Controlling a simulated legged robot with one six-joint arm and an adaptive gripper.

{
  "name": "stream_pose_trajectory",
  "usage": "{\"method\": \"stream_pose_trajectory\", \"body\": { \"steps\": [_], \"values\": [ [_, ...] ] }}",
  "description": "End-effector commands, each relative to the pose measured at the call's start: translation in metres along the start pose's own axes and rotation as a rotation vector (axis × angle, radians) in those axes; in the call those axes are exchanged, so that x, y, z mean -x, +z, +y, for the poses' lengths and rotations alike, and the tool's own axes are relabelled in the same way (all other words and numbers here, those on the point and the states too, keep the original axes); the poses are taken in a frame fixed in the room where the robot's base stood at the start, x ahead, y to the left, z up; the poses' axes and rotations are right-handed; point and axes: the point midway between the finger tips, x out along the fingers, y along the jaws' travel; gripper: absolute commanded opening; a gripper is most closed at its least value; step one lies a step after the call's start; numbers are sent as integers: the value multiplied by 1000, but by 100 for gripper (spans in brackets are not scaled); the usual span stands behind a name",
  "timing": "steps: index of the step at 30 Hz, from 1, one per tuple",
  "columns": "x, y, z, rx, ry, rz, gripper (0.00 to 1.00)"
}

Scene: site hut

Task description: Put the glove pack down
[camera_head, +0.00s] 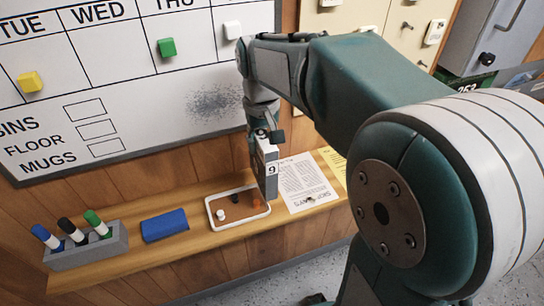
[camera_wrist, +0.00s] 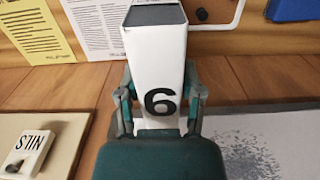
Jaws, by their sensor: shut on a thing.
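The white-rimmed tray (camera_head: 222,227) holds small black, white and orange pieces. Left of it are a blue eraser (camera_head: 165,225) and a grey pen holder (camera_head: 100,255) with markers. Right of it lie a printed sheet (camera_head: 303,180) and yellow paper (camera_head: 334,160). The whiteboard (camera_head: 120,100) is behind.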

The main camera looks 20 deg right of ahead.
Motion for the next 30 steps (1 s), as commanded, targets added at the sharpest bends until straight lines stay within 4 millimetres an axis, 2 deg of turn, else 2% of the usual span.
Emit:
{"method": "stream_pose_trajectory", "body": {
  "steps": [3,9,15,26,27,28,30],
  "values": [
    [-15,-3,12,-2,0,-2,0],
    [-31,-6,25,-2,0,-1,0],
    [-58,-6,25,0,0,-1,0],
    [-62,-7,25,0,0,1,0],
    [-62,-7,25,0,0,1,67],
    [-62,-7,25,0,0,1,80],
    [-62,-7,24,0,0,1,83]
  ]
}}
